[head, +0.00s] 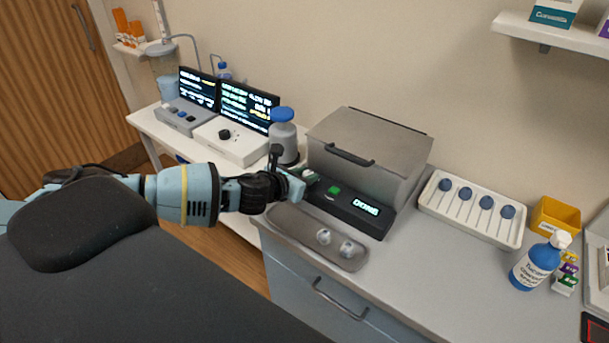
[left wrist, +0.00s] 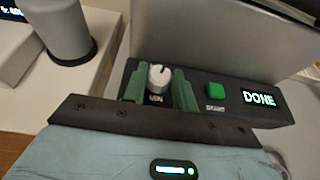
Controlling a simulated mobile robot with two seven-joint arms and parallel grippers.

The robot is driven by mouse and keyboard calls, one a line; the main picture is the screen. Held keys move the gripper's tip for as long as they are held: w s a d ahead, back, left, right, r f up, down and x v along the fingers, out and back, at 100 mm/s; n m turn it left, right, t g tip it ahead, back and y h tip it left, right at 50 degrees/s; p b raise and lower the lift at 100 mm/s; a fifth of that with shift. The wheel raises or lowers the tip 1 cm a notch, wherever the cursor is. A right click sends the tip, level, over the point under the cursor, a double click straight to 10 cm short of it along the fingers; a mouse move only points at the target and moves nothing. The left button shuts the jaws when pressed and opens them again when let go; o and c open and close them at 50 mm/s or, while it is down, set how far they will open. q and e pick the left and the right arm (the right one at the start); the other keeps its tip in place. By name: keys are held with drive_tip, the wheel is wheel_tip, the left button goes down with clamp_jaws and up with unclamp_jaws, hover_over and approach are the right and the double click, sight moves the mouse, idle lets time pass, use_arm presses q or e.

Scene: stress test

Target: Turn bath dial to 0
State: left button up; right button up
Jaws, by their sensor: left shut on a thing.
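The bath dial (left wrist: 158,77) is a small white knob with "MIN" lettered below it, on the black front panel (left wrist: 240,119) of the grey bath. My left gripper (left wrist: 158,90) has its green fingers on both sides of the dial and is shut on it. A dark mark shows on the dial's top, but I cannot read its setting. In the head view my left gripper (head: 298,184) is at the left end of the panel and hides the dial. The green start button (head: 335,190) and the display (head: 366,207), reading "DONE", are to its right. My right gripper is out of view.
The bath's lid (head: 370,140) is closed. A grey tray (head: 290,224) with small clear items lies in front. A blue-capped grey container (head: 284,140) stands close behind my gripper. A white tray (head: 430,200) and a blue bottle (head: 536,264) are to the right.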

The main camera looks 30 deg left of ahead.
use_arm(q)
drive_tip(key=shift+d, duration=0.1)
drive_tip(key=shift+c, duration=0.3)
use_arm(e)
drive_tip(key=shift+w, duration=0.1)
use_arm(q)
drive_tip(key=shift+d+n+y, duration=0.15)
drive_tip(key=shift+n+y, duration=0.85)
drive_tip(key=shift+y, duration=0.2)
drive_tip(key=shift+d+n+g+y+p, duration=0.15)
drive_tip(key=shift+n+g+y+p, duration=0.15)
drive_tip(key=shift+n+y, duration=0.65)
drive_tip(key=n+g+y, duration=0.1)
drive_tip(key=y, duration=0.1)
drive_tip(key=n+g+y, duration=0.1)
drive_tip(key=n, duration=0.1)
drive_tip(key=n+y, duration=0.2)
drive_tip(key=shift+w+d+g+y, duration=0.2)
drive_tip(key=shift+d+g+y, duration=0.15)
drive_tip(key=shift+g, duration=0.05)
drive_tip(key=shift+w+n+g+y, duration=0.2)
drive_tip(key=shift+n+g+y, duration=1.25)
drive_tip(key=shift+n, duration=0.5)
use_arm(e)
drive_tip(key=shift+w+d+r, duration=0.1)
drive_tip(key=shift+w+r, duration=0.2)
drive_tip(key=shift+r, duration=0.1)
use_arm(q)
drive_tip(key=shift+g, duration=0.25)
